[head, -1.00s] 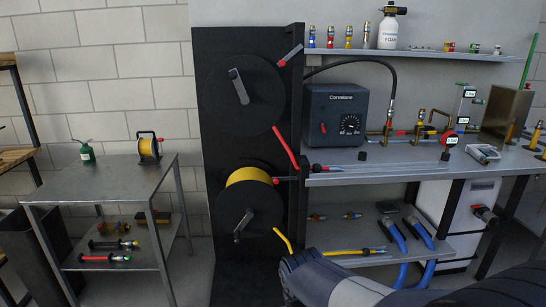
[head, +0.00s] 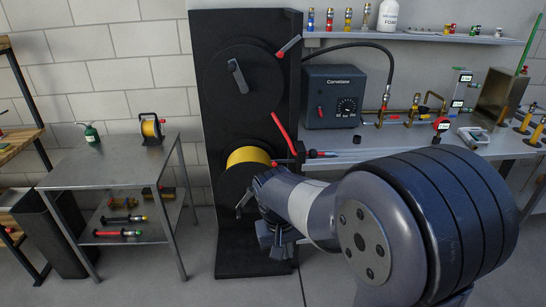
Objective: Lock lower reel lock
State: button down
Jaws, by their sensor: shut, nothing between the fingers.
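The lower reel (head: 247,156) carries yellow hose and is mounted on a dark upright panel. Its disc and crank are partly covered by my arm. The lower reel lock (head: 284,163) is a small lever with a red tip at the panel's right edge, lying roughly level just above my arm. My gripper (head: 272,242) is shut and empty, in front of the panel's lower right part, below the lock and apart from it. Its fingertips are hard to make out against the dark panel.
The upper reel (head: 245,85) has its own red-tipped lock lever (head: 288,46), tilted up. The workbench (head: 345,142) with a blue-grey machine (head: 345,97) stands right. A metal table (head: 105,165) stands left, with clear floor between it and the panel.

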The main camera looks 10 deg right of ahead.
aim_at(274, 163)
jog(key=i+z, duration=0.1)
jog(key=i, duration=0.9)
jog(key=i+j+z, duration=0.1)
jog(key=i, duration=0.95)
